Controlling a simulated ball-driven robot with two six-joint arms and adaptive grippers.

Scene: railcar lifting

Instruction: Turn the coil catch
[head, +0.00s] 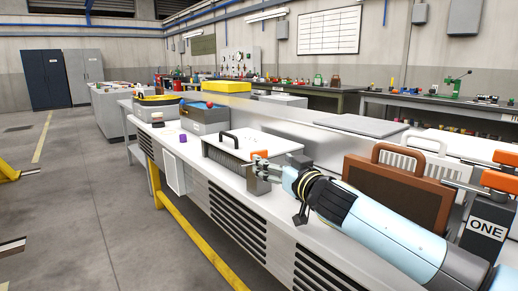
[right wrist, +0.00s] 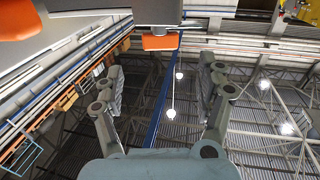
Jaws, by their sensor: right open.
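The orange catch (head: 260,154) sits at the top of a small grey block on the white bench, right by my right gripper. I take this orange tab for the coil catch. My right gripper (head: 265,168) is open, its arm reaching in from the right. In the right wrist view the orange piece (right wrist: 160,42) lies just past the fingertips, between the two spread fingers (right wrist: 163,75), under a grey part. I cannot tell whether a finger touches it. My left gripper is in neither view.
A white finned unit with a black handle (head: 234,151) stands just behind the catch. A brown framed panel (head: 395,193) and a block marked ONE (head: 487,226) stand at the right. A purple cube (head: 183,138) lies farther left. A yellow rail (head: 205,246) runs along the bench's front.

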